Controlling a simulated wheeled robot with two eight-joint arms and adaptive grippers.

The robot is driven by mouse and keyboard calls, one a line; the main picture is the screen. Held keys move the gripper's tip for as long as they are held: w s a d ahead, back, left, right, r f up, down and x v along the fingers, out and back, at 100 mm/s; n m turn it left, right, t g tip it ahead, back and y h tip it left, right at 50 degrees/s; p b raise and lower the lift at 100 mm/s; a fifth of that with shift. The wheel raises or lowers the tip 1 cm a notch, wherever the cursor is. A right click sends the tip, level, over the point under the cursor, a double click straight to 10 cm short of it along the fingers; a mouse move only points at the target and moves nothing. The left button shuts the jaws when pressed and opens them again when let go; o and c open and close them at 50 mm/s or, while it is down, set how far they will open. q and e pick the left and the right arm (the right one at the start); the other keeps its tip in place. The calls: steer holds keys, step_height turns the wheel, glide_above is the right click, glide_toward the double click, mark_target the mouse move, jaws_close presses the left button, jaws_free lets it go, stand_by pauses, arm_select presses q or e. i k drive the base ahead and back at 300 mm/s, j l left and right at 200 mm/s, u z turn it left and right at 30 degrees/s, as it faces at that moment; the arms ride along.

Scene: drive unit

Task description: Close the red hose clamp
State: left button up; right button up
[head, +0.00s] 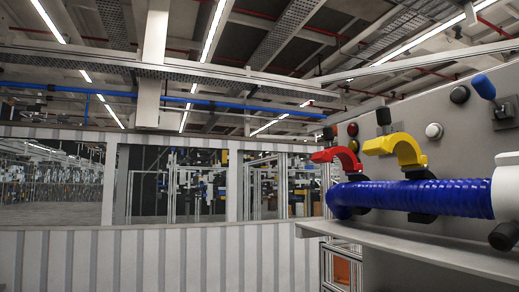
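The red hose clamp (340,156) is at the right in the head view, above the far left end of the blue ribbed hose (430,197). Its curved red upper arm stands raised, apart from the hose, so the clamp looks open. A yellow clamp (396,149) to its right stands raised in the same way. Dark lower parts of the clamps show around and below the hose. Neither of my grippers shows in this view.
The hose runs along a grey panel (450,145) with several buttons and a blue-tipped lever (484,87). A grey ledge (440,250) juts out below it. A white fitting (506,187) holds the hose's right end. A ribbed wall (150,258) stands at the left.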

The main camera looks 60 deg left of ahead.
mark_target(349, 160)
steer(key=u, duration=1.65)
